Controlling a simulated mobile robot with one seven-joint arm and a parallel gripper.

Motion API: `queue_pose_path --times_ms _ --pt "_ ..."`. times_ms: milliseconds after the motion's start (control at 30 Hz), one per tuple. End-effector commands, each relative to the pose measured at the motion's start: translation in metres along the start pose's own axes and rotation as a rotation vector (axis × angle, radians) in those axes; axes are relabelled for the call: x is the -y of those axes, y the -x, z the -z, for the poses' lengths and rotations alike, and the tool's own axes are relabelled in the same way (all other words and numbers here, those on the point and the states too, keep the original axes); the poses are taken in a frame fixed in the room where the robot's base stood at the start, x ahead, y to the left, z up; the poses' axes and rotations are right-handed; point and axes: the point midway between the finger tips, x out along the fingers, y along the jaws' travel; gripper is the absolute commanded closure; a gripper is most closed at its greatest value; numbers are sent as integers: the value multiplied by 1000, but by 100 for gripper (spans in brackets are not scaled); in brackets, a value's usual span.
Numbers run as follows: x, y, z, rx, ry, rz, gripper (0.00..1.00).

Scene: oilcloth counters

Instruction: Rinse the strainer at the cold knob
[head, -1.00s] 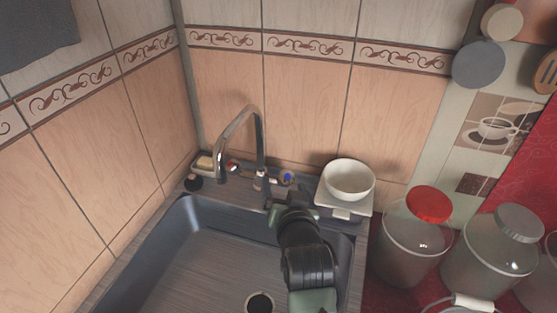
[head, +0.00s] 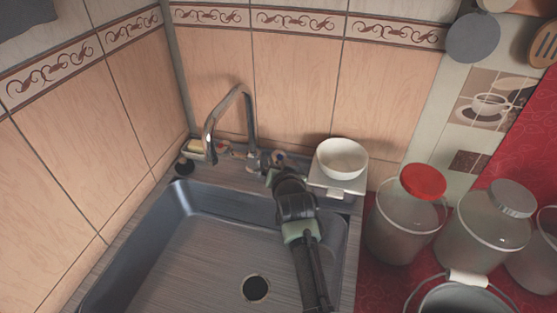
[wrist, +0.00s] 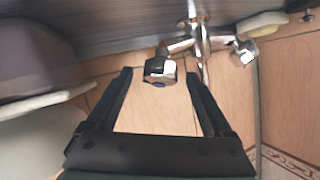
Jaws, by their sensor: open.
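No strainer can be made out in either view. The cold knob (wrist: 160,72), chrome with a blue mark, lies between my gripper's two fingertips in the wrist view. My gripper (wrist: 158,76) is open with nothing held; I cannot tell whether the fingers touch the knob. In the head view my gripper (head: 268,172) is at the sink's back edge, right of the chrome tap (head: 247,118), and partly hides the knob area. The other knob (head: 223,151), with a red mark, is left of the tap. No water is visible.
The sink (head: 200,245) is empty, with a dark drain (head: 256,288). A white bowl (head: 341,157) sits on a white scale (head: 338,188) right of my gripper. Lidded jars (head: 404,220) and a bucket (head: 462,298) stand further right. Soap (head: 194,146) lies at the back left.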

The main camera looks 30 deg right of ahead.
Motion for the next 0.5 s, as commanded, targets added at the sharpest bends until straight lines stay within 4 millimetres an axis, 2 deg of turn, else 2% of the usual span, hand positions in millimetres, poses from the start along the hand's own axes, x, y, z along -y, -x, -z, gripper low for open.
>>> queue_pose_path --times_ms 200,500 --pt "0 -18 0 -1 1 1 14" --pt "0 -24 0 0 -1 1 14"
